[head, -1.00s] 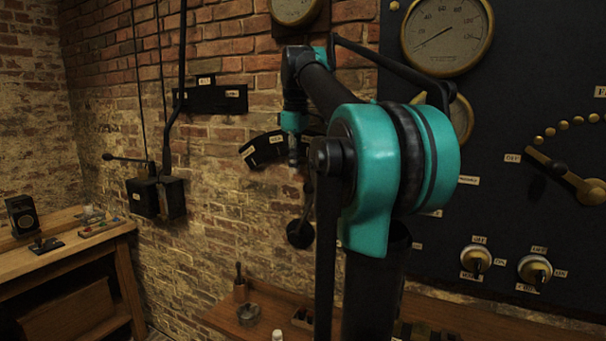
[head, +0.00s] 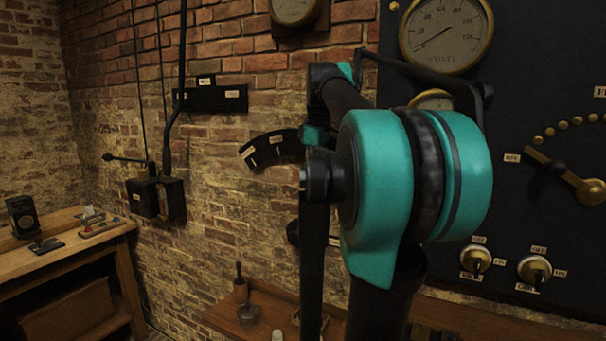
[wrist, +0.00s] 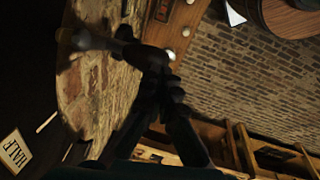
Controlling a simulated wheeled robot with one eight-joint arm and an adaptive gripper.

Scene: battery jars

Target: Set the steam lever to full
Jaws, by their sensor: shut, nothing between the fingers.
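The dark curved label plate (head: 270,148) is on the brick wall in the head view, partly behind my arm. Below it, only an edge of the dark round lever pivot (head: 293,233) shows; the lever arm is hidden. In the wrist view a label reading HALF (wrist: 14,150) sits on the dark plate at the left. A blurred rod with a pale, brassy end (wrist: 75,40), likely the lever, reaches toward my gripper (wrist: 158,62). My gripper is shut and empty, its tips close to the rod; I cannot tell whether they touch. The head view hides my gripper.
A black panel with gauges (head: 445,35), a dial lever (head: 560,170) and knobs (head: 475,262) stands at the right. A wall switch (head: 155,195) and a workbench (head: 75,245) are at the left. A low wooden shelf (head: 215,318) lies below the plate.

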